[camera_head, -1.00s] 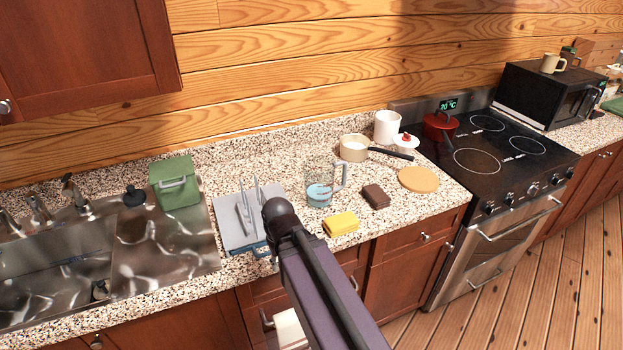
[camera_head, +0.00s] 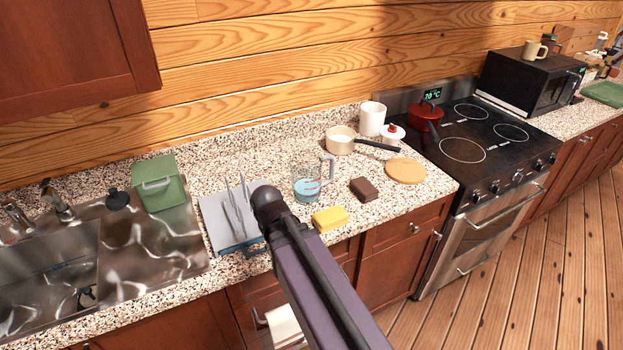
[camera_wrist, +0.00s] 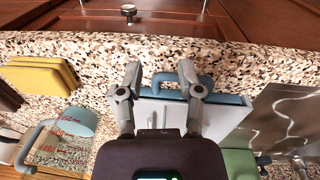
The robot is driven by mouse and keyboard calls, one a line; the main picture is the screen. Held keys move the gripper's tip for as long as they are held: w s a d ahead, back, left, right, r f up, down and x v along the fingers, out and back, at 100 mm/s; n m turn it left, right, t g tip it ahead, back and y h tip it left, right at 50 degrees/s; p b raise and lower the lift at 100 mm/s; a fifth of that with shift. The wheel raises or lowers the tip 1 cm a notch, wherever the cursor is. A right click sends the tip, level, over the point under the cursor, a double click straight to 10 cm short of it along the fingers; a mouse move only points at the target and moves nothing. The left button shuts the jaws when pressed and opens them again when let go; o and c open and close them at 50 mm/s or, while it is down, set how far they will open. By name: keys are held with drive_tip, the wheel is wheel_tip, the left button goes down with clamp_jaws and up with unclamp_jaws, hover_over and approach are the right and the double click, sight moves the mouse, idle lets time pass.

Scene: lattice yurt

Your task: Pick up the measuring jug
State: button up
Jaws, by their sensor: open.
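The measuring jug (camera_head: 306,184) is clear with red markings, blue in its lower part, and stands upright on the speckled counter. Its handle points right in the head view. In the wrist view the jug (camera_wrist: 62,146) is at the lower left, partly cut off by the frame edge. My gripper (camera_wrist: 163,72) is open and empty, over the front of the counter by the grey-blue rack, with the jug off to its left in the wrist view. In the head view my arm hides the gripper.
The rack (camera_head: 215,227) with upright prongs stands left of the jug. A yellow sponge (camera_head: 330,219) and a brown block (camera_head: 364,189) lie near the jug. A saucepan (camera_head: 341,141) stands behind, and a round board (camera_head: 405,171) to the right. The sink (camera_head: 50,270) is left.

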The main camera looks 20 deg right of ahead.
drive_tip(key=w+d+r+n+t+h+p, duration=0.2)
drive_tip(key=w+d+r+n+h, duration=0.1)
drive_tip(key=w+r+n, duration=0.3)
drive_tip(key=w+d+r+n+t+h+p, duration=0.1)
drive_tip(key=w+d+r+n+h, duration=0.3)
drive_tip(key=w, duration=0.7)
drive_tip(key=w+d+r+n+t+h+p, duration=0.2)
drive_tip(key=w+d+r+n+h+p, duration=0.1)
drive_tip(key=w+r+n, duration=0.5)
drive_tip(key=d+n+h, duration=0.1)
drive_tip(key=n, duration=0.2)
drive_tip(key=shift+w+d+r+n+t+p, duration=0.25)
drive_tip(key=shift+w+d+n+t+p, duration=0.05)
drive_tip(key=shift+w+d+n+p, duration=0.1)
drive_tip(key=shift+f, duration=0.15)
wheel_tip(320, 180, down, 8)
drive_tip(key=b, duration=0.8)
drive_tip(key=shift+w+d+f, duration=0.15)
drive_tip(key=shift+w+d, duration=0.05)
drive_tip(key=shift+d, duration=0.25)
drive_tip(key=shift+d+b, duration=0.1)
drive_tip(key=shift+b, duration=0.2)
